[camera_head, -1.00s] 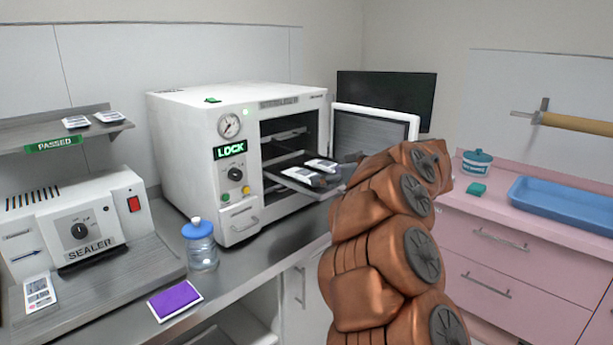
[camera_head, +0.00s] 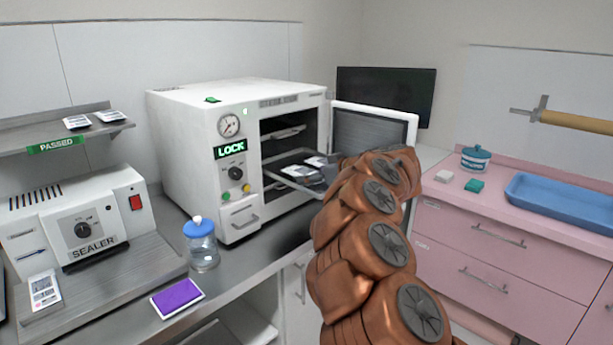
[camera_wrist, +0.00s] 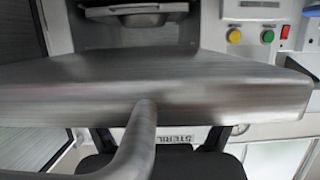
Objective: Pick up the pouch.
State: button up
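White pouches (camera_head: 305,168) lie on the metal tray (camera_head: 272,164) that sticks out of the open sterilizer (camera_head: 190,150); my arm partly covers them. Another pouch (camera_head: 44,290) lies before the sealer, and two pouches (camera_head: 109,116) lie on the shelf at left. No held pouch shows.
The sterilizer door (camera_head: 372,135) stands open right of the tray, close to my arm. A blue-lidded jar (camera_head: 202,250) and a purple pad (camera_head: 177,297) stand on the counter.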

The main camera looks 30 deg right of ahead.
jog(key=c, duration=1)
